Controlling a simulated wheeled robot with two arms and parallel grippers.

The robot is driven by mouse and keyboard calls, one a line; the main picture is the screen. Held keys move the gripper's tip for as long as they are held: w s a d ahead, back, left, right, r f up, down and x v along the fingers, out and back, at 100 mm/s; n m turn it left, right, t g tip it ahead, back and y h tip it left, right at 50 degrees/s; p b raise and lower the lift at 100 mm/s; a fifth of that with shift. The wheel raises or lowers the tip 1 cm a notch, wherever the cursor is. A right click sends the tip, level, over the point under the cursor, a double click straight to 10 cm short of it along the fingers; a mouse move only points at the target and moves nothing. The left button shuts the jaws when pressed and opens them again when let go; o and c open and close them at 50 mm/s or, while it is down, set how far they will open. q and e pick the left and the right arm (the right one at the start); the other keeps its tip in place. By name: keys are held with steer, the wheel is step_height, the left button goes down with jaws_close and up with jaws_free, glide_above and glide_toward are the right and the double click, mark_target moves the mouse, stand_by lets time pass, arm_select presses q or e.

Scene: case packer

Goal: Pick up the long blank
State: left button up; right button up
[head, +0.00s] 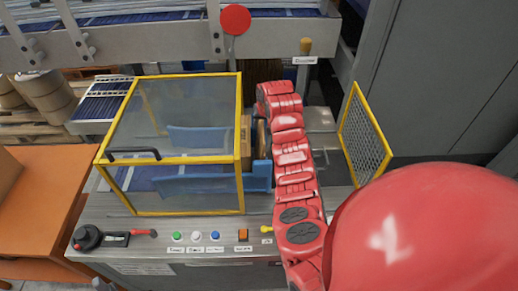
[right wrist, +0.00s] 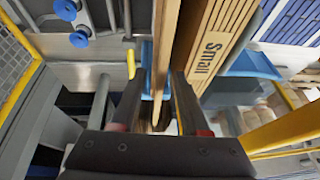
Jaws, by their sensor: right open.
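A long, narrow tan cardboard blank (right wrist: 166,50) stands edge-on in the right wrist view. My right gripper (right wrist: 159,88) is open, with one dark finger on each side of the blank's near end; I cannot tell whether either finger touches it. A wider stack of cardboard marked "Small" (right wrist: 217,38) stands just right of the blank. In the head view, cardboard (head: 246,135) shows edge-on beside the yellow-framed guard, left of my red right arm. That arm hides most of my right gripper there. My left gripper is not in view.
A clear guard with a yellow frame (head: 240,100) stands close left of my right arm. A yellow mesh panel (head: 366,133) is to the right. Blue holder parts (head: 257,177) lie below the cardboard. Buttons (head: 196,237) line the machine's front. A conveyor (head: 150,35) runs behind.

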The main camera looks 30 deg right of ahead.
jaws_close()
stand_by(1.4)
